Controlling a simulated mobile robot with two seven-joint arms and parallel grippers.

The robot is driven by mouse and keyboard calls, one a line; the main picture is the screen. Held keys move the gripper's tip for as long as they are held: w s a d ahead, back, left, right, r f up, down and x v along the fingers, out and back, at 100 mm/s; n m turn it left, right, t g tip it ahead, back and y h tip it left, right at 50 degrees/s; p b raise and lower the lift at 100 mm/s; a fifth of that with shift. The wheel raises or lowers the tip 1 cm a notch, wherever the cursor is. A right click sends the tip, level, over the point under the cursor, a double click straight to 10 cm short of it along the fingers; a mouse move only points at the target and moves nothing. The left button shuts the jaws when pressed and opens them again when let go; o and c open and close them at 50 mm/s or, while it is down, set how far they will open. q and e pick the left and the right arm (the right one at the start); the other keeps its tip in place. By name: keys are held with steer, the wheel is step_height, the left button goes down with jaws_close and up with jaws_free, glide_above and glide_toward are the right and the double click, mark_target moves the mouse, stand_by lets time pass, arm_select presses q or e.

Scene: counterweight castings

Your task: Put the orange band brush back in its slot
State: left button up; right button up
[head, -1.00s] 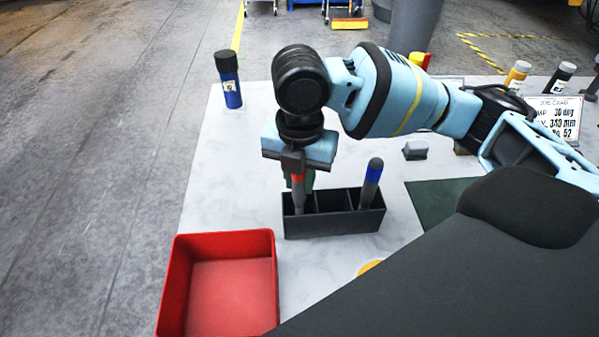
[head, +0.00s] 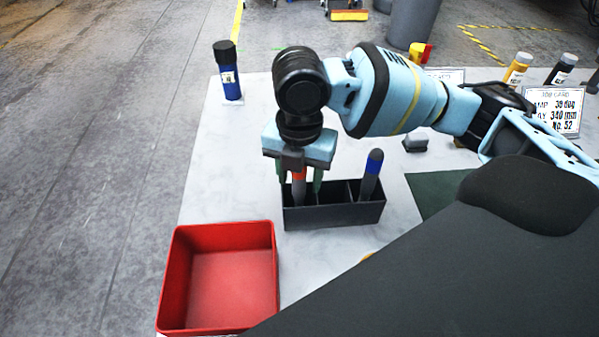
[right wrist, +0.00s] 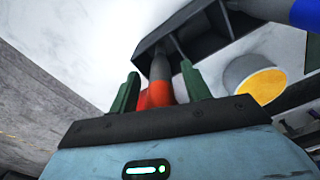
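The brush with the orange band (head: 299,189) stands nearly upright in the left compartment of the dark rack (head: 333,216). Its orange band (right wrist: 160,94) also shows in the right wrist view. My right gripper (head: 301,186) is above that compartment, pointing down. Its green fingers (right wrist: 160,88) stand on either side of the brush, apart from it, so the gripper is open. The lower end of the brush is hidden inside the rack. The blue-banded brush (head: 371,173) leans in the right compartment. My left gripper is not in view.
A red bin (head: 225,285) stands at the front left. A blue bottle (head: 229,72) is at the back left. A grey cylinder with a yellow top (right wrist: 254,82) is near the rack.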

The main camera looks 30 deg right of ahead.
step_height(320, 180, up, 8)
steer(key=shift+f+p, duration=0.1)
steer(key=shift+p, duration=0.45)
steer(key=shift+s+f, duration=0.1)
stand_by(0.8)
